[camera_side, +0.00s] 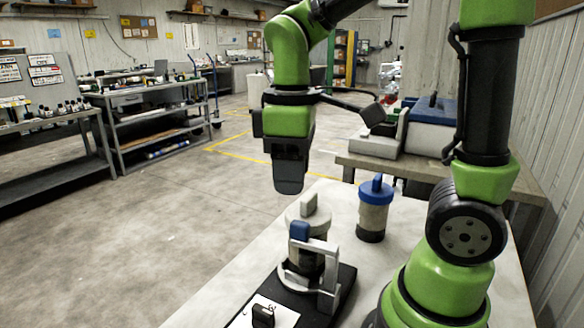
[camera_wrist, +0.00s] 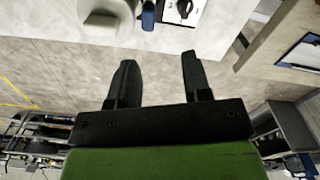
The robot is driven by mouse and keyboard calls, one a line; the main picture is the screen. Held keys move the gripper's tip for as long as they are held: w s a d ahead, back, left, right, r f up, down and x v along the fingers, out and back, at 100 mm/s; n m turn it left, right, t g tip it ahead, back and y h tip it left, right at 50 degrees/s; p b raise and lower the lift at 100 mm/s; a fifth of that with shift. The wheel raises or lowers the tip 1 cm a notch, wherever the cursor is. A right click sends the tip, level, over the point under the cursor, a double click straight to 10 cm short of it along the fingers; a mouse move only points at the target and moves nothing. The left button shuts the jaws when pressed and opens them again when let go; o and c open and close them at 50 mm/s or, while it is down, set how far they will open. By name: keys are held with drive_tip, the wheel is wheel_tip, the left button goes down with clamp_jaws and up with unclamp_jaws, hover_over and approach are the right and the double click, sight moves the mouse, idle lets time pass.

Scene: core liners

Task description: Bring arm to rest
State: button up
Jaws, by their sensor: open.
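My gripper (camera_side: 288,186) hangs above the work table, pointing down, apart from everything below it. In the wrist view its two dark fingers (camera_wrist: 159,60) are spread with nothing between them. A canister with a pale lid and raised handle (camera_side: 308,214) stands on the table below it, partly hidden by a grey clamp frame (camera_side: 328,270) with a blue block (camera_side: 299,231) on a black base (camera_side: 342,290). A canister with a blue lid (camera_side: 373,210) stands upright to the right. The pale lid also shows at the top of the wrist view (camera_wrist: 105,14).
A white card (camera_side: 270,312) with a black knob (camera_side: 263,316) lies at the table's near edge. A second bench (camera_side: 430,172) behind holds a blue and grey case (camera_side: 432,128). Shelving (camera_side: 150,110) stands far left. The floor between is open.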

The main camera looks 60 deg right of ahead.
drive_tip(key=shift+r, duration=0.1)
drive_tip(key=s+a+r+m+t+y, duration=0.2)
drive_tip(key=s+r+m+t, duration=0.2)
drive_tip(key=s+m+t, duration=0.2)
drive_tip(key=shift+s+a+r+m+t, duration=0.35)
drive_tip(key=shift+m+t, duration=0.25)
drive_tip(key=shift+m, duration=0.5)
drive_tip(key=shift+d, duration=0.1)
drive_tip(key=shift+c, duration=0.2)
idle(0.9)
